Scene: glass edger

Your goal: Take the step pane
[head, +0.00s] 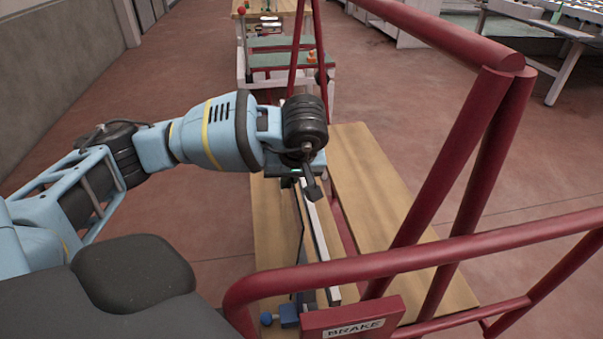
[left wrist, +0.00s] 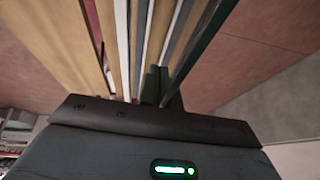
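A thin dark upright sheet (head: 299,232), which looks like the step pane, stands edge-on in the red-framed cart beside a white rail (head: 322,238). In the left wrist view a dark strip (left wrist: 205,38), likely the same pane, runs down to the fingers. My left gripper (head: 311,184) points down over the far end of the sheet. In the left wrist view its dark fingers (left wrist: 160,88) sit close together by the strip. Whether they touch it or grip it is hidden. My right gripper is not in view.
Wooden boards (head: 375,200) lie on both sides of the slot. A table (head: 280,58) stands beyond. The floor at left is clear.

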